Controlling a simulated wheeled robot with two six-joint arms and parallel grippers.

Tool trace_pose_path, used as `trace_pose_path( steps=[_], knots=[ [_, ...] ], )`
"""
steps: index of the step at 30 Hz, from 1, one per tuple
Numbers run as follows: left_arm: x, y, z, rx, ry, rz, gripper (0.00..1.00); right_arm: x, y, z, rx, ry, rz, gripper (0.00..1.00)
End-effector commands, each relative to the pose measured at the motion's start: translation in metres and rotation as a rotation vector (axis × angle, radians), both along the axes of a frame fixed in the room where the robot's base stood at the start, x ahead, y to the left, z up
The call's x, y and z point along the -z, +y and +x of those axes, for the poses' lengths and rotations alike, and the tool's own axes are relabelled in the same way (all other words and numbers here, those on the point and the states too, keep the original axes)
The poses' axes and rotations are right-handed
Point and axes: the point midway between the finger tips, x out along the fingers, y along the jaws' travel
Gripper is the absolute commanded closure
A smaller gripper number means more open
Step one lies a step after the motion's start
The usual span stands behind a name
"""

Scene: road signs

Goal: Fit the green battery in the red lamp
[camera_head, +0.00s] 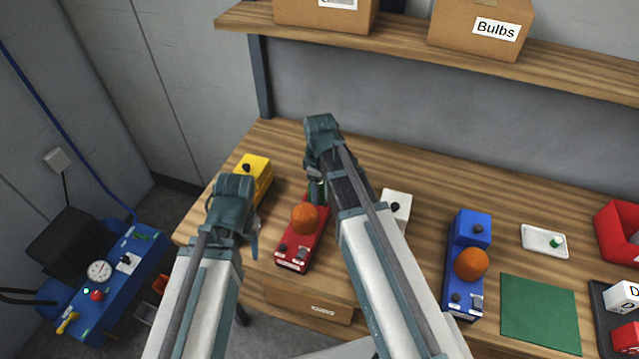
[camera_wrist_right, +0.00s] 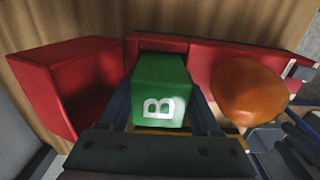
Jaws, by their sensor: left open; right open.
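The red lamp (camera_head: 293,251) stands on the bench with an orange dome (camera_head: 304,217). In the right wrist view its red body (camera_wrist_right: 215,57) lies behind the green battery (camera_wrist_right: 160,92), which is marked B. The battery is at the lamp's bay, between the two fingers of my right gripper (camera_wrist_right: 168,112). How deep it sits cannot be told. A red block-like part (camera_wrist_right: 72,85), perhaps the lamp's cover, stands at the left. In the head view my right gripper (camera_head: 317,188) is open over the lamp's far end. My left gripper (camera_head: 250,240) is open and empty, left of the lamp.
A yellow lamp (camera_head: 256,170), a white unit (camera_head: 396,206) and a blue lamp (camera_head: 463,280) stand nearby. Farther right are a white dish (camera_head: 543,240), a green mat (camera_head: 540,312), a red bin (camera_head: 617,233) and a dark tray (camera_head: 607,318). A shelf (camera_head: 400,47) hangs above.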

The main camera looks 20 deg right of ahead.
Motion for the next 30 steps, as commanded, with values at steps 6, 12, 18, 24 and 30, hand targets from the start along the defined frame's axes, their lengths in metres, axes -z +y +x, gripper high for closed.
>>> trace_pose_path(
  steps=[6, 12, 18, 24, 30],
  knots=[
    [-0.037, 0.0, 0.0, 0.001, 0.0, 0.0, 0.5, -0.037, 0.001, -0.009, 0.0, 0.0, 0.001, 0.03],
    [-0.069, 0.0, 0.0, 0.002, 0.0, 0.0, 0.5, -0.07, 0.001, -0.007, 0.003, -0.016, 0.0, 0.03],
    [-0.1, 0.0, 0.0, -0.003, 0.0, -0.001, 0.5, -0.101, 0.0, -0.008, 0.006, -0.029, -0.002, 0.03],
    [-0.127, 0.0, 0.0, -0.01, 0.0, -0.002, 0.5, -0.128, 0.0, -0.01, 0.007, -0.043, -0.004, 0.03],
    [-0.137, 0.0, 0.0, -0.013, 0.0, -0.003, 0.5, -0.138, 0.0, -0.01, 0.008, -0.05, -0.004, 0.03]
  ],
)
